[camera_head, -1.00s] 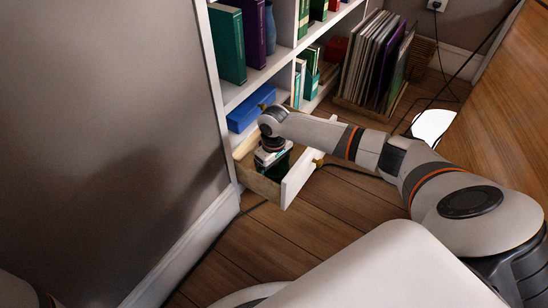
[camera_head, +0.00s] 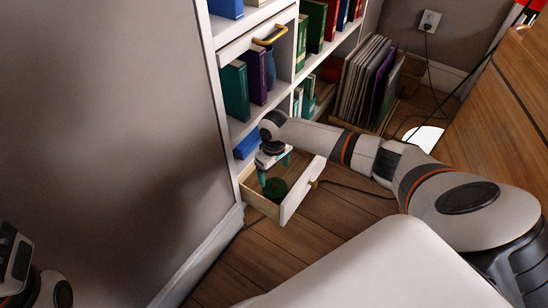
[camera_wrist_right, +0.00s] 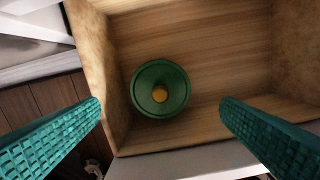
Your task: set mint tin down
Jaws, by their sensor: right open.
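The mint tin (camera_wrist_right: 160,88) is round and green with a yellow knob on its lid. It sits upright on the wooden floor of the open drawer (camera_wrist_right: 200,45), near one wall in the right wrist view. In the head view the tin (camera_head: 275,188) shows inside the drawer (camera_head: 298,192), below my right gripper (camera_head: 274,172). The teal fingers of my right gripper (camera_wrist_right: 160,130) are wide apart with nothing between them, and the tin is clear of both. Part of my left gripper (camera_head: 14,262) shows at the lower left edge of the head view; its fingertips cannot be made out.
The white bookcase (camera_head: 238,128) holds several books, with a blue box (camera_head: 246,146) on the shelf behind the drawer. A rack of records (camera_head: 365,85) stands on the floor to the right. A black cable (camera_head: 350,188) lies by the drawer. The wooden floor in front is mostly clear.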

